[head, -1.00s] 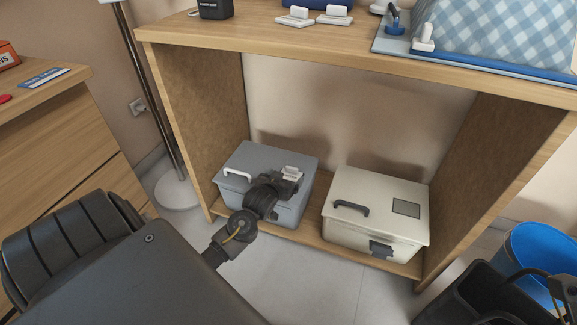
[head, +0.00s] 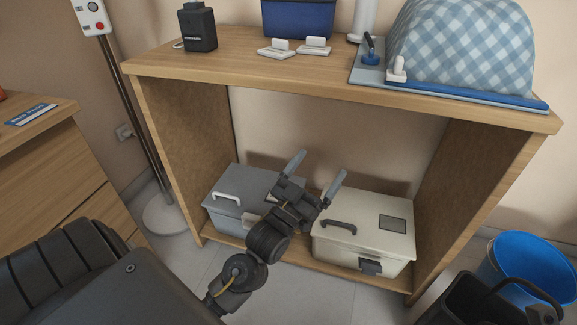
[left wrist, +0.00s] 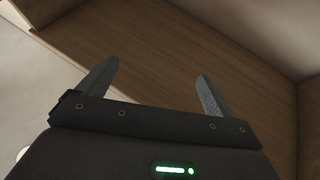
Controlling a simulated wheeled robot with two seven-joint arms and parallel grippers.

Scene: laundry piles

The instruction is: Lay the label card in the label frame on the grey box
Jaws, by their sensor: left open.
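The grey box (head: 222,218) stands on the low shelf of the wooden unit at the left, its pale handle showing on the lid. My left gripper (head: 315,172) is open above the right part of this box, fingers pointing up and away. The left wrist view also shows the fingers (left wrist: 157,70) spread and empty. The lid area with the label frame is hidden behind my gripper, so I cannot see a card in it now. My right gripper is not in view.
A cream box (head: 335,248) with a dark handle and a dark panel on its lid stands right of the grey box. The unit's wooden top (head: 215,68) overhangs both. A blue bucket (head: 540,262) and a black bin (head: 470,303) stand at the lower right.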

